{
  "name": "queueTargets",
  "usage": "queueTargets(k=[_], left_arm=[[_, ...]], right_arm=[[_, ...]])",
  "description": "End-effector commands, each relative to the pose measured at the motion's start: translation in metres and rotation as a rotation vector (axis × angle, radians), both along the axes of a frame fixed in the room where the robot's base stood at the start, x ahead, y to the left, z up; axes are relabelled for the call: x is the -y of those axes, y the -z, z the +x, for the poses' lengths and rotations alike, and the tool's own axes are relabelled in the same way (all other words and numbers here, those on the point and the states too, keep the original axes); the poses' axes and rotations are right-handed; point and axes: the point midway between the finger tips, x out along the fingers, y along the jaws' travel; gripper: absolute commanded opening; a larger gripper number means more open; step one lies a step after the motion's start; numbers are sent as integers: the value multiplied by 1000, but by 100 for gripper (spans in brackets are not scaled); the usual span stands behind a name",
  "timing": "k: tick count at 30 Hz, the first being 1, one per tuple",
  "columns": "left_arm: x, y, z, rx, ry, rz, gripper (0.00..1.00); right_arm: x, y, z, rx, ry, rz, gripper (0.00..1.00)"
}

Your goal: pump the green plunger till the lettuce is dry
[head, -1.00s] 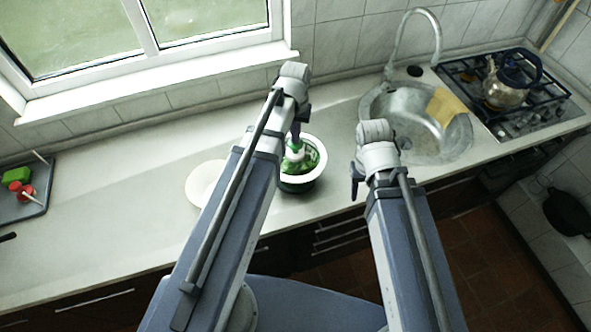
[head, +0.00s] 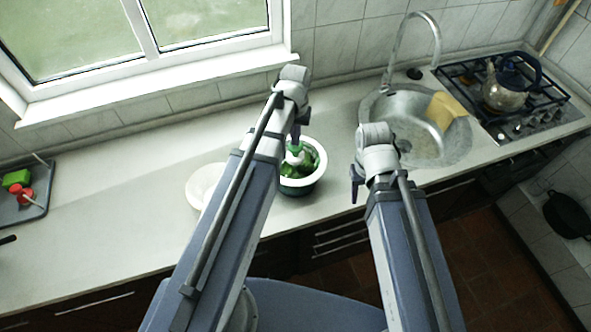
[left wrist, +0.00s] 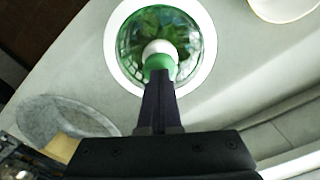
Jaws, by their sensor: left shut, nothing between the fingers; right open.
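The salad spinner (head: 316,176) is a white-rimmed bowl with a clear lid and green lettuce (head: 290,169) inside. It stands on the counter in the middle of the head view, partly behind my left arm. Its green plunger (left wrist: 159,64) rises from a white collar (left wrist: 158,47) at the lid's centre in the left wrist view. My left gripper (left wrist: 158,80) is shut and empty, with its fingertips at the plunger's top. I cannot tell whether they touch it. My right gripper (head: 355,186) is open and empty, to the right of the spinner.
A white plate (head: 203,186) lies left of the spinner. A grey tray (head: 30,212) with a green block and red items is at far left. The sink (head: 415,150) with a yellow cloth and the hob with a kettle (head: 508,92) are at right.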

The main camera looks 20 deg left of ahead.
Motion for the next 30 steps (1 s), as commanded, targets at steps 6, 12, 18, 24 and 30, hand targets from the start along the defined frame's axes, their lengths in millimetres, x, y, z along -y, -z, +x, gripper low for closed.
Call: queueTargets(k=[6, 12, 18, 24, 30], left_arm=[[0, 1, 0, 0, 0, 0, 0], [0, 2, 0, 0, 0, 0, 0], [0, 17, 0, 0, 0, 0, 0], [0, 34, 0, 0, 0, 0, 0], [0, 31, 0, 0, 0, 0, 0]], right_arm=[[0, 1, 0, 0, 0, 0, 50], [0, 3, 0, 0, 8, 2, 50], [0, 17, 0, 0, 5, 1, 50], [0, 35, 0, 0, 1, 0, 50], [0, 31, 0, 0, 0, 0, 50]])
